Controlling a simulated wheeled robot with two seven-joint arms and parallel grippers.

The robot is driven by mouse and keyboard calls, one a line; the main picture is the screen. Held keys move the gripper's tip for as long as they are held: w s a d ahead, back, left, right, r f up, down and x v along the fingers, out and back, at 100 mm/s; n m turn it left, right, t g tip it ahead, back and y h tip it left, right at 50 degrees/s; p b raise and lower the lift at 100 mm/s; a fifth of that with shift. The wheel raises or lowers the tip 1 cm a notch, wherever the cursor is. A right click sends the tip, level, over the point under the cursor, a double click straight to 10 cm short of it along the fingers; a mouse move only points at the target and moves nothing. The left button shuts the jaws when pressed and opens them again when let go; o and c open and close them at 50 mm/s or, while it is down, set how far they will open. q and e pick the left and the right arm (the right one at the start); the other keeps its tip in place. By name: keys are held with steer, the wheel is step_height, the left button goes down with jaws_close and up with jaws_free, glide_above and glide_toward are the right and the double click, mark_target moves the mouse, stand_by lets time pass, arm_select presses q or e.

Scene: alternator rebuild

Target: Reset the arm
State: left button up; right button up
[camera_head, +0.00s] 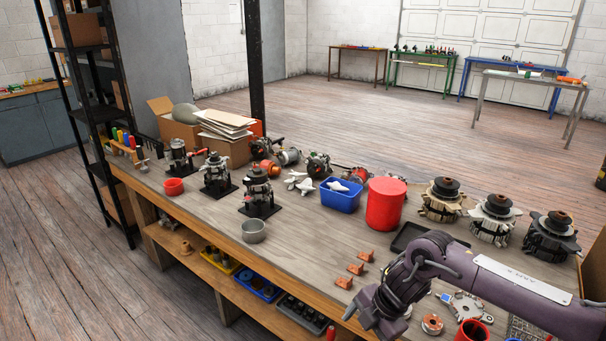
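My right arm (500,287) comes in from the right and reaches over the front right part of the workbench (310,240). My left arm and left gripper are not in view.
Copper-coloured blocks (356,268) lie left of my arm. A red canister (386,204), a blue bin (341,195), a metal cup (254,231) and several alternators (496,220) stand on the bench. A red cup (472,331) and metal parts (466,305) lie below my arm.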

steer(key=w+a+f+m+t+y, duration=0.15)
steer(key=a+f+m, duration=0.25)
steer(key=f, duration=0.4)
steer(key=w+a+f+m+t+y, duration=0.1)
steer(key=a+f+m+t+y, duration=0.2)
steer(key=f, duration=0.4)
steer(key=s+d+f+m+h, duration=0.25)
steer(key=s+f+m, duration=0.3)
steer(key=f, duration=0.55)
steer(key=s+d+f+m+g+h, duration=0.1)
steer(key=s+d+f+m+h, duration=0.15)
steer(key=s+d+f, duration=0.4)
steer(key=s+d+f+m+g+h, duration=0.1)
steer(key=s+d+f+m, duration=0.25)
steer(key=s+f, duration=0.6)
steer(key=s+d+f+m+g+h, duration=0.1)
steer(key=s+d+f, duration=0.1)
steer(key=s, duration=1)
steer(key=s+d+f+m+g+h, duration=0.1)
steer(key=s+d+f+m, duration=0.1)
steer(key=s, duration=0.9)
steer(key=shift+s+d+f, duration=0.25)
steer(key=shift+s+f, duration=0.05)
steer(key=shift+s, duration=0.1)
